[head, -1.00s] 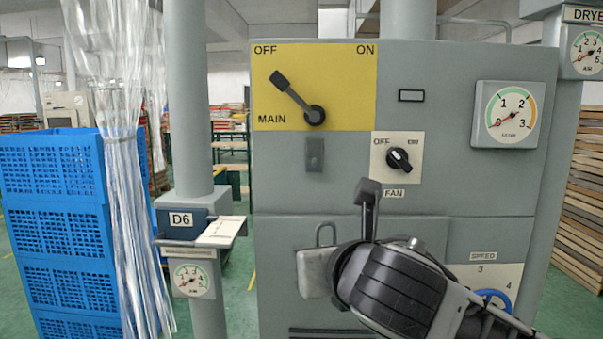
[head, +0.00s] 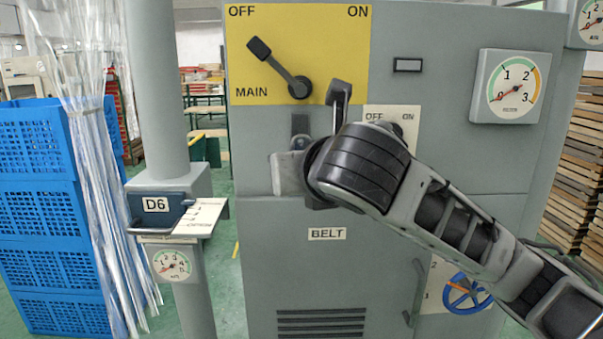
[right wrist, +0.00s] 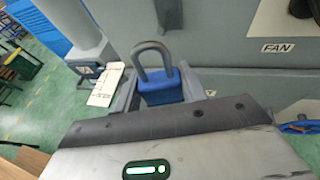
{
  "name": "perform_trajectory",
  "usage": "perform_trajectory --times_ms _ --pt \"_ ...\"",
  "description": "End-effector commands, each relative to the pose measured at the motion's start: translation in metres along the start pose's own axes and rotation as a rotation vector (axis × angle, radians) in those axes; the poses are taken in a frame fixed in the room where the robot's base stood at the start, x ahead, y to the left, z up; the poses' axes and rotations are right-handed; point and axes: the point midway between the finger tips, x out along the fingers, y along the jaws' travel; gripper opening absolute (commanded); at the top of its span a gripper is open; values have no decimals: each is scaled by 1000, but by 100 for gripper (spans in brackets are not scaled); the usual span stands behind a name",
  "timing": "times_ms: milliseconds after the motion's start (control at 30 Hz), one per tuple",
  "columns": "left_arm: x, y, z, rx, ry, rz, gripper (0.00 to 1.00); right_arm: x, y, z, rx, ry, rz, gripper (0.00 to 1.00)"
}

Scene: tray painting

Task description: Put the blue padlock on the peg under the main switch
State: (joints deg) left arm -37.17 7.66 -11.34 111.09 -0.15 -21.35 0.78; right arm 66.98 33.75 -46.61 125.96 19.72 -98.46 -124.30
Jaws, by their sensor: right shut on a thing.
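The blue padlock (right wrist: 160,90) is upright between the fingers of my right gripper (right wrist: 157,88) in the right wrist view, its grey shackle closed on top. In the head view my right gripper (head: 289,173) is at the cabinet front, and its grey finger hides the padlock body. The main switch (head: 299,87) is on a yellow panel, its lever pointing to OFF. The dark peg plate (head: 300,124) is below it and also shows in the right wrist view (right wrist: 168,12), just above the shackle. The shackle looks apart from the plate; the peg itself is not clear. My left gripper is out of view.
The fan switch (head: 399,128) is right of my gripper, partly hidden by my right arm. A blue valve wheel (head: 468,292) is lower right. A post with a D6 box and card (head: 200,216) stands left of the cabinet. Blue crates (head: 40,220) are farther left.

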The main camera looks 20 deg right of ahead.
Motion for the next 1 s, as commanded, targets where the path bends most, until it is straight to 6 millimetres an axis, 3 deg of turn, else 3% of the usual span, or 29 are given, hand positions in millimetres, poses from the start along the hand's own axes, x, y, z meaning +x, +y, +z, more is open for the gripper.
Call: perform_trajectory --times_ms 1000 --pt "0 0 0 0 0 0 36 55 -15 11 0 -2 -1 12"
